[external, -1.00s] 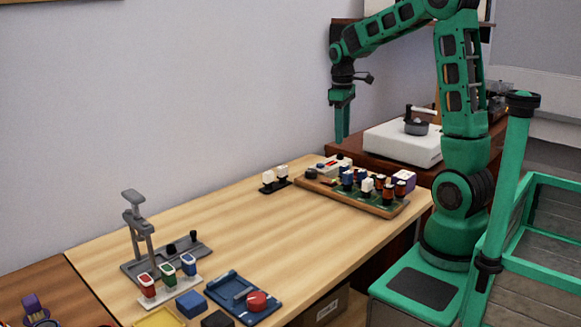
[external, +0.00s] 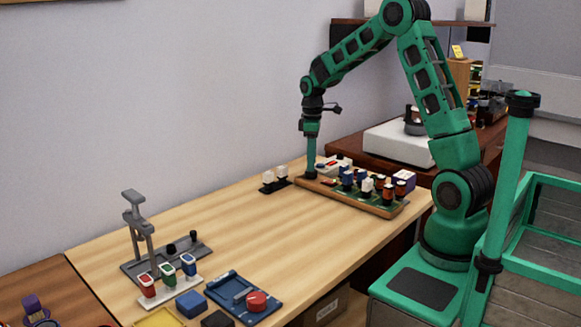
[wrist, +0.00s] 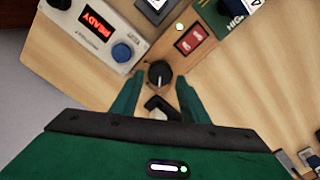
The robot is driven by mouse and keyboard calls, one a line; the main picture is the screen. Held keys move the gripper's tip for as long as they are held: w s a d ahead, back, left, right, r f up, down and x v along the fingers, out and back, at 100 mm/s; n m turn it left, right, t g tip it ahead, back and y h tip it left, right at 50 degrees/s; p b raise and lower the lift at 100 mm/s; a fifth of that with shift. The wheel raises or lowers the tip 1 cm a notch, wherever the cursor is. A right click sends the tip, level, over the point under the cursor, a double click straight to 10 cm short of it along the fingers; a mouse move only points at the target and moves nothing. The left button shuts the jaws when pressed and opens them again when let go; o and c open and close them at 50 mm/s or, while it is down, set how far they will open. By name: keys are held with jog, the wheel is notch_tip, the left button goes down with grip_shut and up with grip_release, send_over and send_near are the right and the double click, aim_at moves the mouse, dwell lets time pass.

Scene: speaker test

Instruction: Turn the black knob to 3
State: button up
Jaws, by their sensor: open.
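The black knob (wrist: 159,74) shows in the wrist view on a wooden board (wrist: 95,75). My gripper (wrist: 160,82) is open, with one green finger on each side of the knob. A gap shows between the knob and the fingers; I cannot tell whether either touches it. A dark shape with a pale mark lies just below the knob, partly hidden; I cannot read it. In the external view my gripper (external: 311,174) points straight down at the left end of the board (external: 345,198) and hides the knob.
A white panel (wrist: 112,22) with a red READY display and a blue button (wrist: 122,52) sits beside the knob, near a red switch (wrist: 194,39). Several coloured parts crowd the board. White-topped pieces (external: 275,177) stand to its left. The table's middle (external: 240,220) is clear.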

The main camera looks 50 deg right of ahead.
aim_at(311, 174)
jog(key=shift+f, duration=1.55)
jog(key=c, duration=0.8)
jog(key=shift+o, duration=0.2)
